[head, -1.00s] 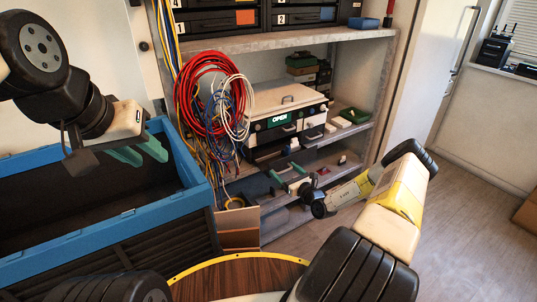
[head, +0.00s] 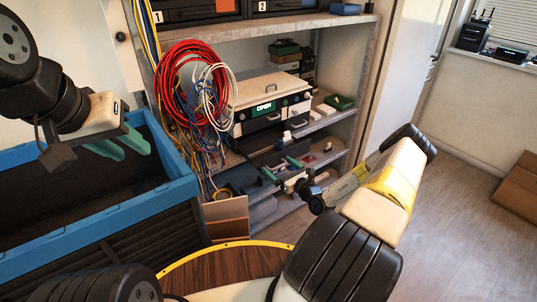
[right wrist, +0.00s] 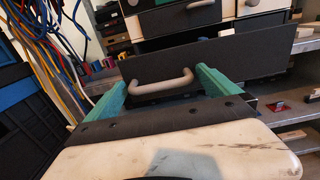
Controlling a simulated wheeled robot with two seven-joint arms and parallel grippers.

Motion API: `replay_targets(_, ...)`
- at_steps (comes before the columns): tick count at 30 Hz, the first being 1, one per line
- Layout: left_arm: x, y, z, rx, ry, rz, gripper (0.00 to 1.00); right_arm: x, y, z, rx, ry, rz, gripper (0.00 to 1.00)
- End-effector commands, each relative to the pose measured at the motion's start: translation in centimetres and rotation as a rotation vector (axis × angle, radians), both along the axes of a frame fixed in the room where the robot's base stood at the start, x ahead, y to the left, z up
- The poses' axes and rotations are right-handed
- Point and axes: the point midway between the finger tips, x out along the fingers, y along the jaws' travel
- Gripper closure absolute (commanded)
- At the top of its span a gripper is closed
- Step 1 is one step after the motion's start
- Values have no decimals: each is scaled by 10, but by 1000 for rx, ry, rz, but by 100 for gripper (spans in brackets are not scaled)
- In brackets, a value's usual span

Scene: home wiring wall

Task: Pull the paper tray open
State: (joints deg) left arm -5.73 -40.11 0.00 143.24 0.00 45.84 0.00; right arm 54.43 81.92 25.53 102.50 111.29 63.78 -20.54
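The printer (head: 262,90) stands on a shelf, cream on top, with a green OPEN sign (head: 264,107) on its dark front. In the right wrist view the paper tray (right wrist: 245,50) shows as a dark upright panel below the printer's cream front. Its grey curved handle (right wrist: 160,82) lies between the green fingers of my right gripper (right wrist: 162,77). The fingers are apart, one at each side of the handle, and I see no clear grip on it. In the head view my right gripper (head: 281,168) is small and low before the printer. My left gripper (head: 122,147) is open and empty above the blue-rimmed crate.
Red, blue and white cable coils (head: 195,95) hang left of the printer. The blue-rimmed crate (head: 110,220) fills the left. A round wooden top (head: 225,268) is at the bottom. A cardboard box (head: 518,183) stands at the right; the floor between is clear.

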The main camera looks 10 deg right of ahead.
Motion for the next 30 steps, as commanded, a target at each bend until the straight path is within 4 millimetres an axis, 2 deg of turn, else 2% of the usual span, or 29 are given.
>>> replay_targets(8,0,0,0,0,0,0,64,-7,-4,0,1,1,-1,0)
replay_targets(15,0,0,0,0,0,0,64,-45,-19,0,1,3,-2,0)
replay_targets(21,0,0,0,0,0,0,64,-67,-28,0,1,1,0,0)
replay_targets(30,0,0,0,0,0,0,64,-72,-30,0,0,0,-1,0)
